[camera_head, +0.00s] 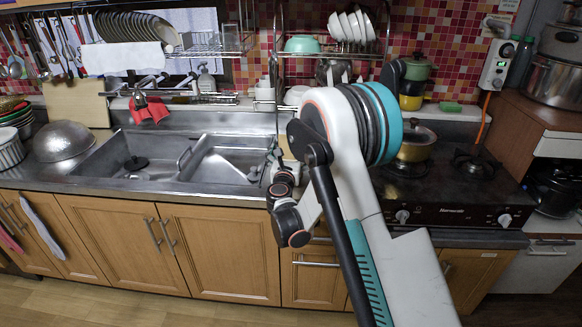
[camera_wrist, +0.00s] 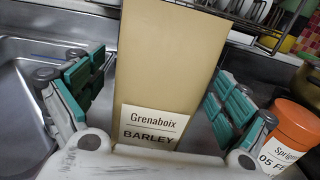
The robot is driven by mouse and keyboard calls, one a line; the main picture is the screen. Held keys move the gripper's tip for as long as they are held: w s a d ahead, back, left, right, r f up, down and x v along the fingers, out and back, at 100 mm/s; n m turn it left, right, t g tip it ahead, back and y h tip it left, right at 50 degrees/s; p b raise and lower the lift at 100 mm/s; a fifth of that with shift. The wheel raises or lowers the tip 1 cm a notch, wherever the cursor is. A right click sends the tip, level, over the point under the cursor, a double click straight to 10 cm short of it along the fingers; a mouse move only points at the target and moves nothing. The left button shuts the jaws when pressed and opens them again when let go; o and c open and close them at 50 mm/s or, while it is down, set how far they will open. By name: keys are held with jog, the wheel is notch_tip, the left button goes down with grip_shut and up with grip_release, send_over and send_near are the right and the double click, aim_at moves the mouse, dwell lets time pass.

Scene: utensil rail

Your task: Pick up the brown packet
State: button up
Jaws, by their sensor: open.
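The brown packet (camera_wrist: 170,62) stands tall in the middle of the wrist view, with a white label reading "Grenaboix BARLEY". My gripper (camera_wrist: 160,80) is open, with one teal-padded finger to the left of the packet and one to the right. The packet is between the fingers, close in front of the palm. The packet's lower end is hidden by the palm. In the head view my arm hides most of the gripper and the packet.
An orange container (camera_wrist: 292,130) with a white label stands right of the right finger. The steel sink (camera_head: 215,160) lies left of my arm, the stove (camera_head: 450,185) right. A wire dish rack (camera_head: 330,52) stands behind. A metal bowl (camera_head: 63,142) sits at the counter's left.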

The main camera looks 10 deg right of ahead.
jog(key=c, duration=1.3)
jog(key=shift+r, duration=0.1)
